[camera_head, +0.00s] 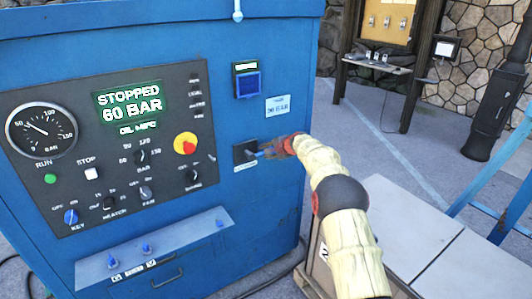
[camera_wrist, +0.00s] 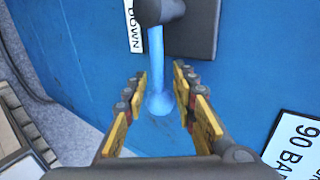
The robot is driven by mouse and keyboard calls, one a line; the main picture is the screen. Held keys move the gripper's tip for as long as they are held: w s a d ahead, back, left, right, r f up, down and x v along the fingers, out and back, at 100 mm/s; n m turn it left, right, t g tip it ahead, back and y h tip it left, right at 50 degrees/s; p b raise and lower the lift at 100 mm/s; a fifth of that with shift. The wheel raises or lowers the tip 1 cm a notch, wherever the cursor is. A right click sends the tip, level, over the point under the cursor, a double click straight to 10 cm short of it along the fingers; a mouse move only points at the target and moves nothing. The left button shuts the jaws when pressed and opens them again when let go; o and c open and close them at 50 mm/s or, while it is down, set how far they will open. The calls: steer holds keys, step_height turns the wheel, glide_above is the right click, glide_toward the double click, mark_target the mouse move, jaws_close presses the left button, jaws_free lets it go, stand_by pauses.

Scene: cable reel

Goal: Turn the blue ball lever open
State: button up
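The blue ball lever (camera_wrist: 156,62) hangs from a dark square plate (camera_wrist: 200,28) on the blue cabinet, its ball end (camera_wrist: 159,104) toward my gripper in the wrist view. My gripper (camera_wrist: 156,82) is open, with one yellow-and-dark finger on each side of the ball end. Narrow gaps seem to show beside the ball; I cannot tell whether either finger touches it. In the head view my gripper (camera_head: 277,148) is at the lever's plate (camera_head: 245,152), and only a short blue piece of the lever (camera_head: 265,153) shows. My gripper hides the rest.
The cabinet's control panel (camera_head: 85,190) reads "STOPPED 60 BAR" and carries a gauge, knobs and a yellow-red stop button (camera_head: 186,143). A ledge with blue valves (camera_head: 155,262) juts out below. A pale-topped bench (camera_head: 400,215) stands right of my arm. Blue rails (camera_head: 490,180) stand farther right.

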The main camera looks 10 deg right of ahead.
steer(key=shift+a+f, duration=0.15)
steer(key=shift+a, duration=0.15)
steer(key=v, duration=1.2)
